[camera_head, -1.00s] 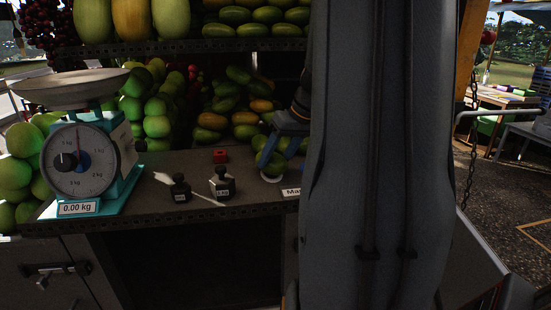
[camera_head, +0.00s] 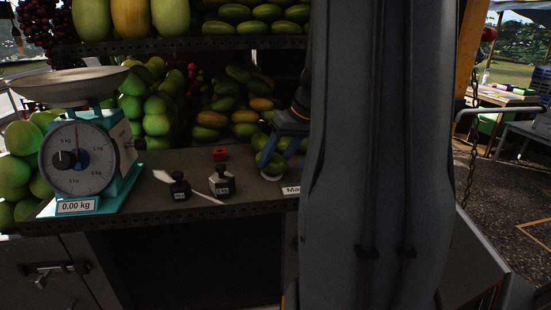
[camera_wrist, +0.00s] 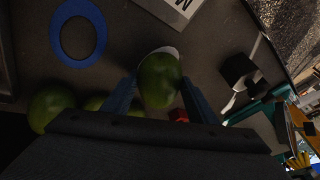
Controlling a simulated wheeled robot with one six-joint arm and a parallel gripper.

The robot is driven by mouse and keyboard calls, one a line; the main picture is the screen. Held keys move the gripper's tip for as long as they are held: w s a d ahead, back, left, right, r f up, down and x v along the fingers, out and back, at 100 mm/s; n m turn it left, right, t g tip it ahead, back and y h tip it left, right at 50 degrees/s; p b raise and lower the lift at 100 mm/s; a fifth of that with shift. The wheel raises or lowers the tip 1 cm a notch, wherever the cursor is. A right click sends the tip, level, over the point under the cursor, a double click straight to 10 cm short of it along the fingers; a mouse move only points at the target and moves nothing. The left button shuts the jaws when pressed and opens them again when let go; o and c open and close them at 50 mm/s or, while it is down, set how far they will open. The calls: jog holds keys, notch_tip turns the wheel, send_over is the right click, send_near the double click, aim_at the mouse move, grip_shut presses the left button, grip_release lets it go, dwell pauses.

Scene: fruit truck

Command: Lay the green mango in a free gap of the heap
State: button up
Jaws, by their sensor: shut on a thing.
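My gripper (camera_head: 284,150) is low over the right part of the counter, partly hidden by my arm. It is shut on a green mango (camera_head: 272,163). In the wrist view, the mango (camera_wrist: 160,80) sits between the two blue fingers, with a pale round thing (camera_wrist: 164,51) partly showing behind it. I cannot tell whether the mango touches that thing. A heap of green and yellow-orange mangoes (camera_head: 240,97) lies behind the counter. More green fruit (camera_wrist: 50,107) shows at the lower left of the wrist view.
A teal scale (camera_head: 85,160) reading 0.00 kg stands on the left of the counter (camera_head: 240,200). Two dark weights (camera_head: 221,182) and a small red cube (camera_head: 220,153) stand mid-counter. A blue ring (camera_wrist: 78,33) lies in the wrist view. A shelf (camera_head: 180,46) overhangs the heap.

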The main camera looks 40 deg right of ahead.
jog(key=o, duration=0.9)
jog(key=shift+r+p, duration=1.95)
jog(key=shift+r, duration=1.05)
